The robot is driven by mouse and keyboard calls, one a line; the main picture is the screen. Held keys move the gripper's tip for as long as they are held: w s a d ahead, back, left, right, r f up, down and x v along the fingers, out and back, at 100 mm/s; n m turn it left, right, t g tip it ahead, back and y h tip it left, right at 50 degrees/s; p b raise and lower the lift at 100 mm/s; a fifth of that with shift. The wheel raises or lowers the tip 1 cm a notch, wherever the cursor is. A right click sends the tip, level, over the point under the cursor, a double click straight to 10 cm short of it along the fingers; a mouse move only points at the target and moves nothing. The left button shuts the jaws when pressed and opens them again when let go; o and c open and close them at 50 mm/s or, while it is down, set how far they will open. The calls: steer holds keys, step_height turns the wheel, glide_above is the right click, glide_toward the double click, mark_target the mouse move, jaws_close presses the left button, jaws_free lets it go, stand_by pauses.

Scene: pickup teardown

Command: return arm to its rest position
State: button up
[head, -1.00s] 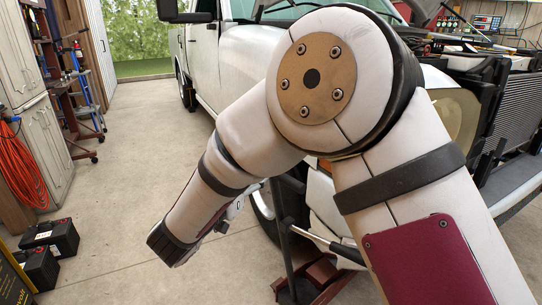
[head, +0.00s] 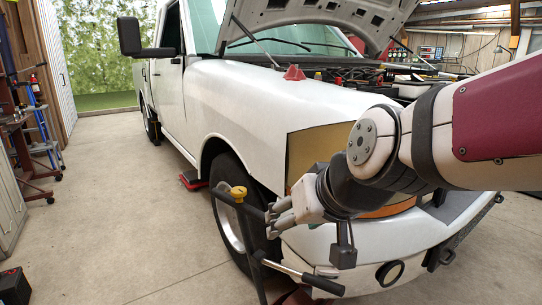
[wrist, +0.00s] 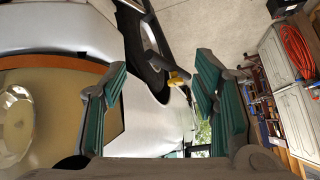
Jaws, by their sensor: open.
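My gripper (head: 276,217) is in the middle of the head view, in front of the white truck's (head: 275,111) front corner, close to the yellow-topped stand (head: 238,193). My arm enters from the right edge and reaches left to it. In the wrist view my gripper (wrist: 160,97) shows two green-padded fingers spread wide apart. Nothing is held between them. The yellow top of the stand (wrist: 178,77) shows beyond the gap. I cannot tell whether the fingers touch the stand.
The truck's hood (head: 318,14) is raised. A red cone-shaped item (head: 293,72) sits on its fender. A black battery (head: 15,287) is on the floor at lower left. The concrete floor (head: 110,200) left of the truck is clear. A headlight (wrist: 16,122) shows close by.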

steer(key=s+d+f+m+g+h, duration=0.1)
steer(key=s+d+g, duration=0.1)
steer(key=s+d, duration=0.45)
steer(key=s+d+f+m+g+h, duration=0.15)
steer(key=s+d, duration=0.25)
steer(key=s, duration=0.6)
steer(key=s+d+f+g+h, duration=0.1)
steer(key=s+d+f+g, duration=0.15)
steer(key=s+d, duration=0.4)
step_height(320, 180, up, 19)
steer(key=s+a+t+p, duration=0.1)
steer(key=a+t+p, duration=0.1)
steer(key=p, duration=1.5)
steer(key=shift+s+r+t+p, duration=0.15)
steer(key=shift+s+t+p, duration=0.15)
